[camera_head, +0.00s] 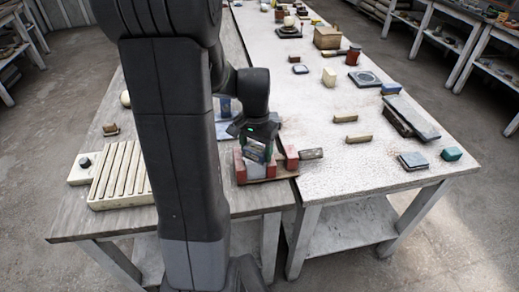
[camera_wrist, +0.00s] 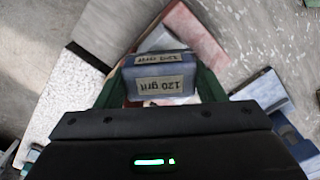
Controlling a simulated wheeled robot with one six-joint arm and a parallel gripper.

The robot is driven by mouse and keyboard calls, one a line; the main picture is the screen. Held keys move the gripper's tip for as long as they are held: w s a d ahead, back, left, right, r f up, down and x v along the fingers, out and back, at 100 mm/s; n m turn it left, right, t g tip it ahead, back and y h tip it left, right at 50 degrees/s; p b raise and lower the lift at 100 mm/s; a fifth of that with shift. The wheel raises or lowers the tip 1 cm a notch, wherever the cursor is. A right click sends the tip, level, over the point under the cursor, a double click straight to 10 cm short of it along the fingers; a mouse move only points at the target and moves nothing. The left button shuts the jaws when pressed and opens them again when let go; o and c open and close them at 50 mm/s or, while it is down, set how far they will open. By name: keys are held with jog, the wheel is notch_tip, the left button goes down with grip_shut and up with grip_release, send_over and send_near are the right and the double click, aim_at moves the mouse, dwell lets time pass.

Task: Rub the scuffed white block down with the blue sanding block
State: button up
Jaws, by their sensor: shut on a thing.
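My gripper (camera_head: 258,142) is over the near end of the grey-brown bench, by several red blocks. In the wrist view its green fingers (camera_wrist: 158,88) are shut on the blue sanding block (camera_wrist: 139,72), labelled "120 grit". The sanding block also shows in the head view (camera_head: 255,154), partly covered by the fingers. A whitish surface, which looks like the scuffed white block (camera_wrist: 158,40), shows just beyond the sanding block and is mostly hidden under it. I cannot tell whether the two touch. A long red-pink block (camera_wrist: 196,37) lies beside it.
A ribbed cream board (camera_head: 122,173) lies left of my arm. A small wooden bar (camera_head: 310,154) lies right of the red blocks.

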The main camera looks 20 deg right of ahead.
jog(key=shift+w+a, duration=0.8)
jog(key=shift+w, duration=0.25)
jog(key=shift+s+d, duration=0.65)
jog(key=shift+s, duration=0.2)
jog(key=shift+s+d, duration=0.6)
jog(key=shift+s, duration=0.25)
jog(key=shift+w+a+p, duration=0.2)
jog(key=shift+w+a, duration=0.45)
jog(key=shift+w, duration=0.25)
jog(key=shift+w+a+p, duration=0.15)
jog(key=shift+w+a, duration=0.45)
jog(key=shift+w, duration=0.3)
jog(key=shift+s+r, duration=0.1)
jog(key=shift+s+d+r+p, duration=0.55)
jog(key=shift+s+d+r, duration=0.15)
jog(key=shift+s, duration=0.15)
jog(key=shift+r+p, duration=0.95)
jog(key=shift+r, duration=0.3)
